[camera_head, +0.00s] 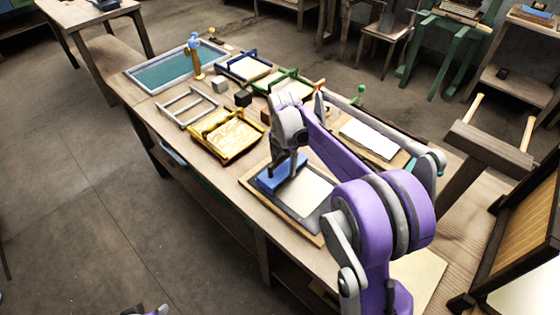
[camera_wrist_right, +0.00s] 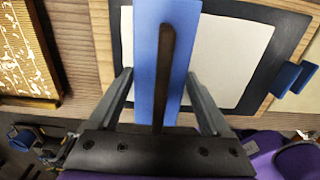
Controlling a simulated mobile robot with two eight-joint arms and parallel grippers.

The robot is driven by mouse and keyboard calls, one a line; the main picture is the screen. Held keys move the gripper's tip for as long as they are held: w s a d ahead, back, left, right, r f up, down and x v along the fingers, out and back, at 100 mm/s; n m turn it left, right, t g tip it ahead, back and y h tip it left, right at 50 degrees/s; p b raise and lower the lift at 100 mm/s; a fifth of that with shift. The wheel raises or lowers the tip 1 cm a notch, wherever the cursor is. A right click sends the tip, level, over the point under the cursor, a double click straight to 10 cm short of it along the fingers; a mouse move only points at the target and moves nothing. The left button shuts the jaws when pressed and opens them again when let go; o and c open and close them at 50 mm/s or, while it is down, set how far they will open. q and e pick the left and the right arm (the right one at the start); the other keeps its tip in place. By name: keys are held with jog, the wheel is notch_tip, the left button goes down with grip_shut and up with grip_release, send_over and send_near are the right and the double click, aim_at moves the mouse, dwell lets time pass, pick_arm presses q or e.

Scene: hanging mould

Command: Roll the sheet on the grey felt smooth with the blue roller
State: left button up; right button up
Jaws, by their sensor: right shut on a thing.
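The blue roller (camera_head: 283,172) lies across the left end of the white sheet (camera_head: 306,188). The sheet lies on the dark grey felt (camera_head: 309,218), on a wooden board. My right gripper (camera_head: 290,158) is above the roller and shut on it. In the right wrist view the roller (camera_wrist_right: 152,45) runs lengthwise over the sheet (camera_wrist_right: 232,55), with a dark bar along it between the fingers of my gripper (camera_wrist_right: 158,76). The felt (camera_wrist_right: 272,57) shows around the sheet. My right arm hides the board's right end in the head view. My left gripper cannot be made out.
A gold mould (camera_head: 226,137) stands left of the board. Another white sheet (camera_head: 370,139) lies behind my arm. Two blue blocks (camera_wrist_right: 292,77) sit beside the felt.

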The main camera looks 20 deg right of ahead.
jog(key=shift+s+d, duration=0.35)
jog(key=shift+s, duration=0.45)
jog(key=shift+s+d, duration=0.3)
jog(key=shift+s, duration=0.55)
jog(key=shift+s+d, duration=0.35)
jog(key=shift+s, duration=0.45)
jog(key=shift+s+d+f+b, duration=0.1)
jog(key=shift+s+d+b, duration=0.1)
jog(key=shift+s, duration=0.3)
jog(key=shift+s+d+b, duration=0.2)
jog(key=shift+s, duration=0.3)
jog(key=shift+s+d, duration=0.25)
jog(key=shift+s, duration=0.35)
jog(key=shift+s+d, duration=0.25)
jog(key=shift+s, duration=0.35)
jog(key=shift+s+d, duration=0.25)
jog(key=shift+s, duration=0.35)
jog(key=shift+s+d, duration=0.25)
jog(key=shift+s, duration=0.35)
jog(key=shift+s+d, duration=0.2)
jog(key=shift+s, duration=0.35)
notch_tip(320, 180, up, 7)
jog(key=p, duration=0.4)
jog(key=shift+p, duration=0.4)
